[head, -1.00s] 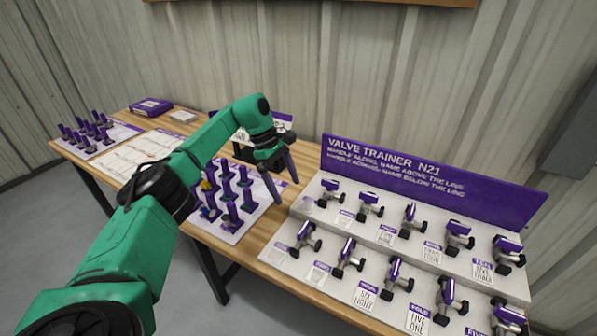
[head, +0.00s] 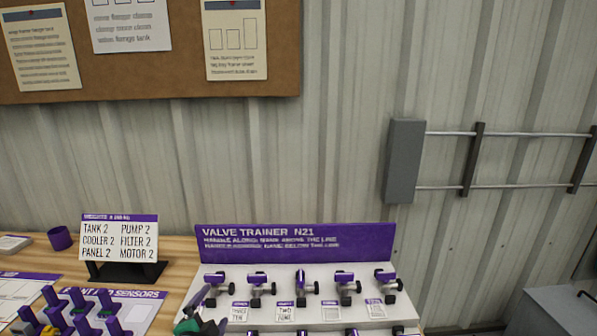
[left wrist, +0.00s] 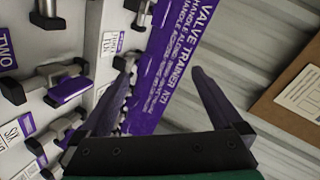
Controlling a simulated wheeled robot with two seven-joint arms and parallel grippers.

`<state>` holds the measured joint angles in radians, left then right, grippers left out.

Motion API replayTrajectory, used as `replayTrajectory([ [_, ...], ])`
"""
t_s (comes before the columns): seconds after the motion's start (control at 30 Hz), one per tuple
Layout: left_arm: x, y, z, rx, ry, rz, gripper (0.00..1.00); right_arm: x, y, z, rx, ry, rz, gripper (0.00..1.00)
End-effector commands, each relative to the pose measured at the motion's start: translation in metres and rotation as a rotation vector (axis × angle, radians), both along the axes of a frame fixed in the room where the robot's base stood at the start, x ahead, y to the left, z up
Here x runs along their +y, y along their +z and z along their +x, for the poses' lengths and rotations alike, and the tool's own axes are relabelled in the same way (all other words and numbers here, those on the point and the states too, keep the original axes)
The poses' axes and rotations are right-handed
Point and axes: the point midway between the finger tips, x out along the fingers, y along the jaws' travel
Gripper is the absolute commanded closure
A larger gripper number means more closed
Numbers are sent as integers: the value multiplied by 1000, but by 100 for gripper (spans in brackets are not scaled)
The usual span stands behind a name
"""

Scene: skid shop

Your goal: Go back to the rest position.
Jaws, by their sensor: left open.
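My left gripper (left wrist: 165,98) shows in the left wrist view with its two fingers apart and nothing between them. In the head view, its tip (head: 205,310) shows at the bottom edge, in front of the left end of the valve trainer (head: 297,243). The trainer has a purple sign board and a white stepped base with several purple-handled valves. In the left wrist view, the trainer's purple sign (left wrist: 180,55) lies beyond the fingers, with valves at the left. I cannot tell whether the fingers touch anything. My right gripper is in neither view.
A sign stand (head: 119,240) and a purple cup (head: 60,238) stand on the wooden table (head: 180,272). Several purple sensor pieces (head: 85,310) stand at the lower left. A grey box (head: 405,160) is on the wall; a grey cabinet (head: 555,318) is at the lower right.

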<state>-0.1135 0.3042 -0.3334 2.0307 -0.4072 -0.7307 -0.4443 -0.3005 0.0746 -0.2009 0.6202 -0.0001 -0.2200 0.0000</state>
Motion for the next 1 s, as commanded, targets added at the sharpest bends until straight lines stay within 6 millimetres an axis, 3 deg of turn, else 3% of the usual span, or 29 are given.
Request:
replayTrajectory([
  [0.03, 11, -23, -24, 110, 89, -124, 0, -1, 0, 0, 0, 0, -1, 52],
  [0.1, 22, -50, -55, 249, 200, -262, 0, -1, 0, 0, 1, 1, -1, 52],
  [0.2, 30, -77, -96, 406, 327, -405, 0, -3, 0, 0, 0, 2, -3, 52],
  [0.4, 34, -109, -171, 658, 532, -600, 0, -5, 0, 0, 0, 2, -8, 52],
  [0.6, 31, -127, -236, 865, 703, -720, 0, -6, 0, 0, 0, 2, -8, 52],
  [0.8, 30, -193, -224, 887, 706, -699, 0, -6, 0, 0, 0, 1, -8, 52],
  [1.0, 29, -267, -228, 917, 713, -683, 0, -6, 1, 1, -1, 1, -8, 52],
])
